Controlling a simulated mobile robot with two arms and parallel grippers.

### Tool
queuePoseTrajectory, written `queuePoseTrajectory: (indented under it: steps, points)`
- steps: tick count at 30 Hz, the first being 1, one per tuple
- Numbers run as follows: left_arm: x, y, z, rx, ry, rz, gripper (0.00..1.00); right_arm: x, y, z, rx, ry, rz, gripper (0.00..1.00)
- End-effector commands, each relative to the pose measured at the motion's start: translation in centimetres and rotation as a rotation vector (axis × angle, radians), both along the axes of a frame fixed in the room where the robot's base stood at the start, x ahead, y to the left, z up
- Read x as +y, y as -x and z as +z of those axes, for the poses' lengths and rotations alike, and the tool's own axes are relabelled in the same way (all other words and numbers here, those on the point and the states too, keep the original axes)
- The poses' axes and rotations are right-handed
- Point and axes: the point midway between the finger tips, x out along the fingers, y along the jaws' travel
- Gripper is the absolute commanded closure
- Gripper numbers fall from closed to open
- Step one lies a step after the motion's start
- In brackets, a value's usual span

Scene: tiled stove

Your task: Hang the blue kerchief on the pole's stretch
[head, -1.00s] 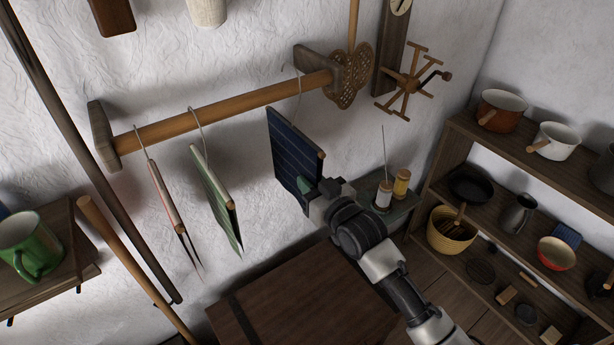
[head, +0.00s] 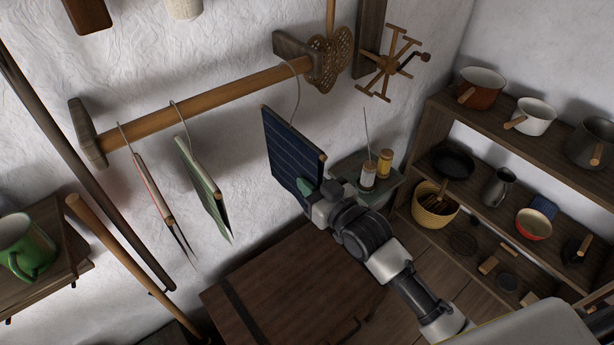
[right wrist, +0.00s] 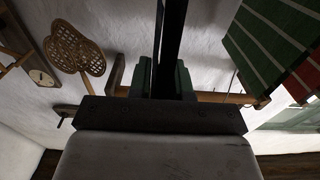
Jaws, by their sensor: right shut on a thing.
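The blue kerchief (head: 288,155), dark with thin pale lines, hangs from a rod with a wire hook (head: 297,98). My right gripper (head: 316,200) is shut on its lower right edge. In the right wrist view the kerchief (right wrist: 172,45) is a dark strip, edge-on between the fingers (right wrist: 164,80). The wooden pole (head: 215,97) runs between two wall brackets. The hook's top is at the pole's right stretch, near the right bracket; I cannot tell whether it rests on the pole. My left gripper is out of view.
A red-and-white kerchief (head: 152,192) and a green kerchief (head: 205,190) hang on the pole to the left. A woven beater (head: 328,62) hangs by the right bracket. Spools (head: 368,175) stand on a small shelf behind the gripper. Shelves with pots (head: 482,88) are at right.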

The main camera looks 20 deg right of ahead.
Motion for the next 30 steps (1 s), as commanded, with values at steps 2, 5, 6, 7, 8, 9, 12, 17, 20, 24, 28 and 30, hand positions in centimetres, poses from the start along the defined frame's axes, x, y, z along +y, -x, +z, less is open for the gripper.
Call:
queuePoseTrajectory:
  steps: [2,5,6,7,8,9,12,17,20,24,28,30]
  points:
    - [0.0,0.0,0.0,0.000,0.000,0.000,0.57,0.0,0.0,0.1,-0.002,-0.001,0.000,1.00]
    - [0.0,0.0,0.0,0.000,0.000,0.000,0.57,0.0,0.0,0.0,-0.002,-0.001,0.000,1.00]
    - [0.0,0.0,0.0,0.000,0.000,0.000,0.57,0.0,0.0,0.0,-0.002,-0.001,0.000,1.00]
    - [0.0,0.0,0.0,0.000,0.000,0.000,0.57,0.0,0.0,0.1,-0.003,0.000,0.000,1.00]
    - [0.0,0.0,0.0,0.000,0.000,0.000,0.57,0.0,0.0,0.1,-0.003,0.000,0.000,1.00]
    - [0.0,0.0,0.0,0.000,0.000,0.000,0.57,-0.1,0.1,0.0,-0.002,0.000,0.000,1.00]
    - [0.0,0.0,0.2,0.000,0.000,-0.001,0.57,-0.4,0.8,-0.3,0.001,0.001,0.000,1.00]
    - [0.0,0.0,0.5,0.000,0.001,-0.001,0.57,-0.9,2.2,-0.7,0.000,0.000,0.000,1.00]
    - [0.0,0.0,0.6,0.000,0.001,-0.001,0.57,-1.3,3.1,-1.1,0.001,0.001,-0.001,1.00]
    - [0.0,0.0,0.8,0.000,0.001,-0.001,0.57,-1.8,4.4,-1.5,0.001,0.001,-0.001,1.00]
    - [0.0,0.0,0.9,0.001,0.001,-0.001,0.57,-2.2,5.3,-1.9,0.001,0.001,0.000,1.00]
    - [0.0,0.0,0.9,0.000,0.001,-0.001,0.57,-2.3,5.5,-1.9,-0.002,0.001,0.000,1.00]
